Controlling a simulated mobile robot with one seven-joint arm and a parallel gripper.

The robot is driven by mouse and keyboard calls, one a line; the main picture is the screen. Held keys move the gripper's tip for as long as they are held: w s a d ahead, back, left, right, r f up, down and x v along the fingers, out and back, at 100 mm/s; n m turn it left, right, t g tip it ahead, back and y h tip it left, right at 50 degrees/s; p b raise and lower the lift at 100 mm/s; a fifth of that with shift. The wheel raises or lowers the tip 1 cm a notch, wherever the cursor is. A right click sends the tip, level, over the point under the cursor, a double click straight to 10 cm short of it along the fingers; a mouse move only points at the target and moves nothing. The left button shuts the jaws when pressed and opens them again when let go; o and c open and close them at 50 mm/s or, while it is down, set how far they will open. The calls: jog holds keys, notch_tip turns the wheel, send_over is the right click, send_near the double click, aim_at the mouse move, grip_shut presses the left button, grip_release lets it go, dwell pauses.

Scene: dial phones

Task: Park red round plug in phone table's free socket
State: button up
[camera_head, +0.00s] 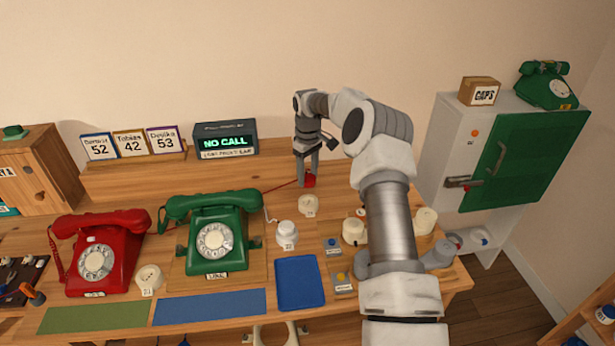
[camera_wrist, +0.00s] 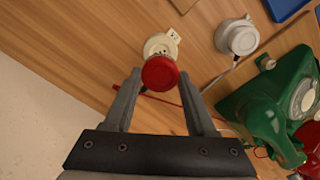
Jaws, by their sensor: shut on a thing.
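The red round plug (camera_head: 309,181) is at the tip of my gripper (camera_head: 308,172), which points down over the back of the phone table (camera_head: 345,205). In the wrist view the plug (camera_wrist: 160,73) sits between the fingertips (camera_wrist: 159,80). A cream round socket (camera_wrist: 161,45) shows right beside it there, its edge partly covered by the plug. In the head view this socket (camera_head: 308,206) stands just in front of the plug. Whether the plug touches the table is unclear. A white round piece (camera_head: 287,234) stands nearer the front, also seen in the wrist view (camera_wrist: 237,37).
A green dial phone (camera_head: 214,240) and a red dial phone (camera_head: 98,255) stand to the left. A thin red cord (camera_head: 279,188) runs toward the green phone. A NO CALL display (camera_head: 226,140) is on the back shelf. My arm covers part of the table's right side.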

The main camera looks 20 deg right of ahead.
jog(key=shift+f+b, duration=1.75)
jog(key=shift+f, duration=1.05)
jog(key=shift+f, duration=0.7)
jog(key=o, duration=1.3)
jog(key=shift+c, duration=0.2)
notch_tip(320, 180, up, 18)
jog(key=p, duration=0.2)
jog(key=shift+f, duration=0.25)
